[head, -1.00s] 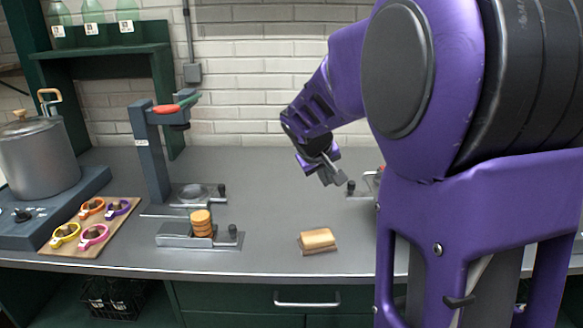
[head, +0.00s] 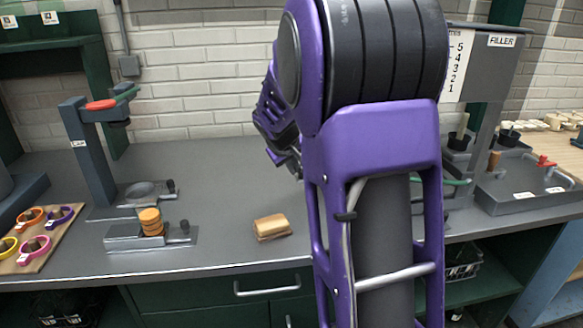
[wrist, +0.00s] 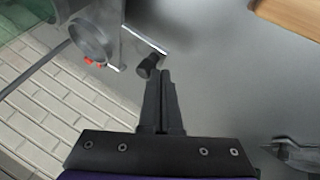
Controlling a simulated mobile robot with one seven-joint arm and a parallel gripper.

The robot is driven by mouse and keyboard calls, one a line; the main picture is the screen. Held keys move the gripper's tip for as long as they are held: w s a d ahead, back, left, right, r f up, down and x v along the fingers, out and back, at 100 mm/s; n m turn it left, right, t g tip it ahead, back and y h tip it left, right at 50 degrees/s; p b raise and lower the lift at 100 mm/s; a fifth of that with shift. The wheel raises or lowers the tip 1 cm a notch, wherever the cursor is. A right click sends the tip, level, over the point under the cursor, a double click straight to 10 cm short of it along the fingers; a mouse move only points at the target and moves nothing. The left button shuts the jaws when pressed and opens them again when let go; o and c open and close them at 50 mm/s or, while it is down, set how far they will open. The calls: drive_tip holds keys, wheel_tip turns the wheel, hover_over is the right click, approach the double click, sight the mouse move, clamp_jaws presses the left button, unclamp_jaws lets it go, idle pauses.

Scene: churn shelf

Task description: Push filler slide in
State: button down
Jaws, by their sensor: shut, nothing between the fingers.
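The filler stands at the right of the head view, with its FILLER sign (head: 502,40) on a grey upright. My purple arm hides the counter beside it, and I cannot make out the slide there. In the wrist view a grey machine (wrist: 112,30) with a round ring has a thin metal edge and a black knob (wrist: 148,66), which looks like the slide's handle. My gripper (wrist: 166,74) is shut and empty, its tips close to the knob; I cannot tell whether they touch. In the head view its fingers are hidden behind the arm.
A capping press (head: 88,150) and a slide holding orange discs (head: 151,222) stand at the left. A tan block (head: 271,226) lies near the front edge. A grey tray with a red tap (head: 530,190) is at the right.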

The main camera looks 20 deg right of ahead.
drive_tip(key=s+d+p, duration=0.1)
drive_tip(key=d+p, duration=0.1)
drive_tip(key=d, duration=0.2)
drive_tip(key=s+d+p, duration=0.1)
drive_tip(key=d+p, duration=0.1)
drive_tip(key=d, duration=0.2)
drive_tip(key=s+d+p, duration=0.1)
drive_tip(key=d+p, duration=0.1)
drive_tip(key=d, duration=0.3)
drive_tip(key=shift+s+d+r, duration=0.1)
drive_tip(key=shift+s+r, duration=0.05)
drive_tip(key=shift+s, duration=0.25)
drive_tip(key=shift+s+d, duration=0.15)
drive_tip(key=shift+d, duration=0.3)
